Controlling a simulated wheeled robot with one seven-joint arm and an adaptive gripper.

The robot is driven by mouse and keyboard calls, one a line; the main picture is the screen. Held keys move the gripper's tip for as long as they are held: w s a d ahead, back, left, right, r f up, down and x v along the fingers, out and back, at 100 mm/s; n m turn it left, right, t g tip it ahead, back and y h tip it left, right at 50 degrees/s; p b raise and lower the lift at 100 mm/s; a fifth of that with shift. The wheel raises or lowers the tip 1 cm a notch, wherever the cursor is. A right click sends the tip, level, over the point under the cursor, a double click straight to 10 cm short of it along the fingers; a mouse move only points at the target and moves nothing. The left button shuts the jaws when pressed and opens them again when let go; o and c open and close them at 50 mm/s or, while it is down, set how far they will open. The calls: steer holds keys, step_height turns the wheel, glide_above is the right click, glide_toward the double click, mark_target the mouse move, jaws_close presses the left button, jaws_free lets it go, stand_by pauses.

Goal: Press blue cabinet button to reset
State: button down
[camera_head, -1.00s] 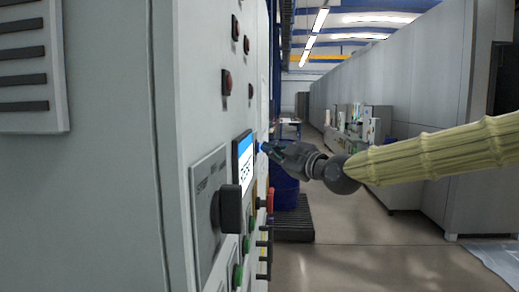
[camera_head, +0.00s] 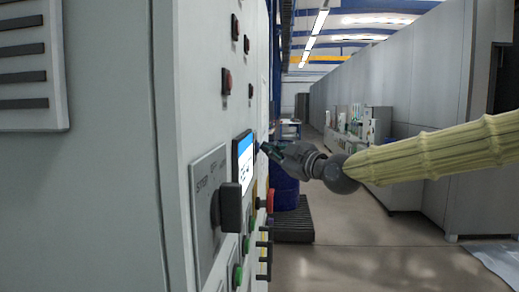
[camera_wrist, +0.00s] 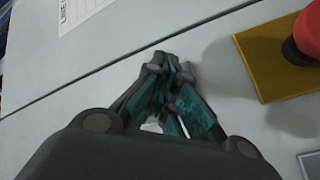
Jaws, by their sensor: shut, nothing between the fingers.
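The grey cabinet (camera_head: 110,180) fills the left of the head view, seen at a steep angle. My gripper (camera_head: 265,149) points left at its front face, just beyond the small screen (camera_head: 243,162). Its dark fingers with green pads are shut and empty, with tips at or very near the panel; I cannot tell whether they touch. The wrist view shows the closed fingertips (camera_wrist: 166,62) over the pale panel. No blue button shows clearly in either current view; it may be hidden behind the fingers.
A red mushroom button (camera_wrist: 309,35) on a yellow plate (camera_wrist: 262,62) is right of the fingers in the wrist view. A black rotary handle (camera_head: 230,207) and green buttons (camera_head: 238,276) stick out nearer the head camera. The aisle floor (camera_head: 360,255) is clear.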

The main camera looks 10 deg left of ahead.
steer(key=shift+d, duration=0.7)
steer(key=shift+d+b, duration=0.35)
steer(key=shift+d, duration=2.15)
